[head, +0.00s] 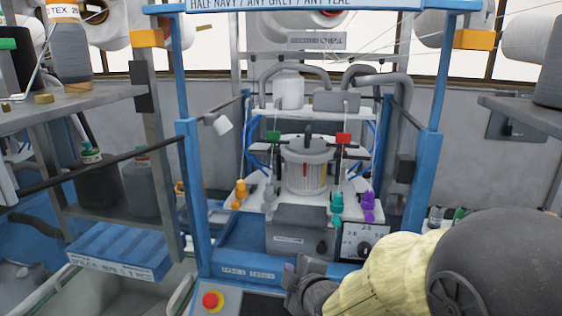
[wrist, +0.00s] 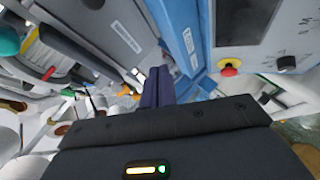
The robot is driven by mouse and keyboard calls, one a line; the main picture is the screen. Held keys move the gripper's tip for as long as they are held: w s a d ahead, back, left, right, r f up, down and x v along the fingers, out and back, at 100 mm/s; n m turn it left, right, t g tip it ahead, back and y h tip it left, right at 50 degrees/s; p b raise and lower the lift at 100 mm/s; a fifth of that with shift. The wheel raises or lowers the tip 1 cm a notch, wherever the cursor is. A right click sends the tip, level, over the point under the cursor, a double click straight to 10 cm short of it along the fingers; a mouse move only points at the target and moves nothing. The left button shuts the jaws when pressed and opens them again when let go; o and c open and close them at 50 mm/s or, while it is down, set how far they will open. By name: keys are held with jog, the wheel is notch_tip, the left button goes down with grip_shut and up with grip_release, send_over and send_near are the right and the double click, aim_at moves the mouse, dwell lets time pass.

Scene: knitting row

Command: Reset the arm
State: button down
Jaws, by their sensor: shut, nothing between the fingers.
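My arm enters the head view from the lower right, with a dark round joint and a pale yellow sleeve. My gripper (head: 291,268) is at its end, low in front of the blue-framed knitting machine. In the wrist view the two dark navy fingers of my gripper (wrist: 158,86) lie side by side, shut, with nothing seen between them. The fingers point toward the machine's blue frame and grey panels. The lower part of the machine's front is partly hidden behind my arm.
The knitting machine has a grey cylinder (head: 306,165) and small orange, teal and purple pieces on its white deck. A red stop button (head: 210,300) is at lower left; it also shows in the wrist view (wrist: 229,69). Shelves with cones flank both sides. A blue crate (head: 120,250) stands left.

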jog(key=s+d+f+m+g+h, duration=0.2)
jog(key=s+d+f+m+g, duration=0.2)
jog(key=s+d+m, duration=0.3)
jog(key=s+d+f+m+g+h, duration=0.3)
jog(key=s+d+f+m+g, duration=0.2)
jog(key=s+m, duration=0.3)
jog(key=shift+s+d+f+m+g, duration=0.25)
jog(key=shift+d+f+m, duration=0.2)
jog(key=shift+d+m, duration=0.55)
jog(key=shift+w+a, duration=0.15)
dwell(3.4)
